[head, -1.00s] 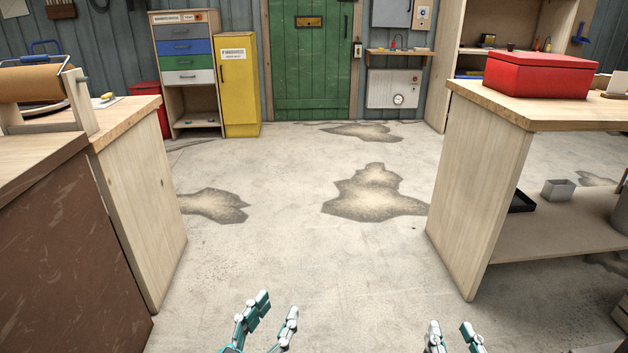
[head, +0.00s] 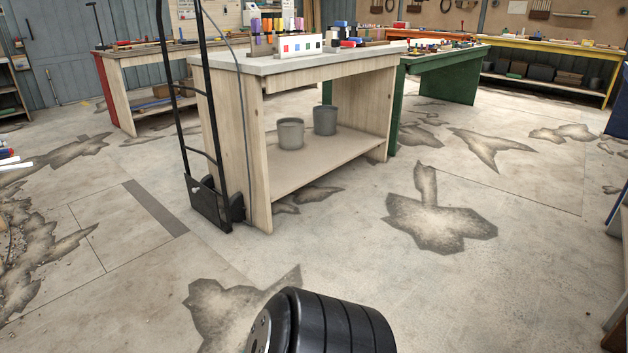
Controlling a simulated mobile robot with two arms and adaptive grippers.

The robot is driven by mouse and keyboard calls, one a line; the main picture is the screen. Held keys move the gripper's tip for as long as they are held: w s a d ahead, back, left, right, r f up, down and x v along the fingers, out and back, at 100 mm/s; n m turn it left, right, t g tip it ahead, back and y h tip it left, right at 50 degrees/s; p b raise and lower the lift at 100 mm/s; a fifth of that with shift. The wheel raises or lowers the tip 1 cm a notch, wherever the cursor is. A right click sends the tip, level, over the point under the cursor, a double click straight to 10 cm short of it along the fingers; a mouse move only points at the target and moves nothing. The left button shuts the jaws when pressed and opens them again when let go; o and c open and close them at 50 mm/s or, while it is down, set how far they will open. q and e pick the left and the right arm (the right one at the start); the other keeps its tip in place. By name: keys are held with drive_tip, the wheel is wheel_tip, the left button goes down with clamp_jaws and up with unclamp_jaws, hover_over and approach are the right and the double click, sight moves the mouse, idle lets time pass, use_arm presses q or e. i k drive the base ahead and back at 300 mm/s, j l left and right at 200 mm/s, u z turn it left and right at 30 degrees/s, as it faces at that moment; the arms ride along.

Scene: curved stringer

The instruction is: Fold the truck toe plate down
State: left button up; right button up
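A black hand truck (head: 187,122) stands upright against the left end of a light wood bench in the head view. Its toe plate (head: 209,205) is a dark flat plate at the bottom of the frame, standing steeply up close to the frame rather than lying flat on the floor. A dark wheel (head: 237,208) shows beside it at the bench leg. Neither of my grippers is in view. A black cylindrical part of my own arm shows at the bottom edge, well short of the truck.
The light wood bench (head: 320,68) carries coloured items on top and two grey buckets on its lower shelf. A green bench (head: 447,82) joins behind it on the right. Another bench (head: 160,58) stands back left. The stained concrete floor (head: 340,255) before the truck is open.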

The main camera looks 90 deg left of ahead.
sight(202, 199)
drive_tip(key=u, duration=3.55)
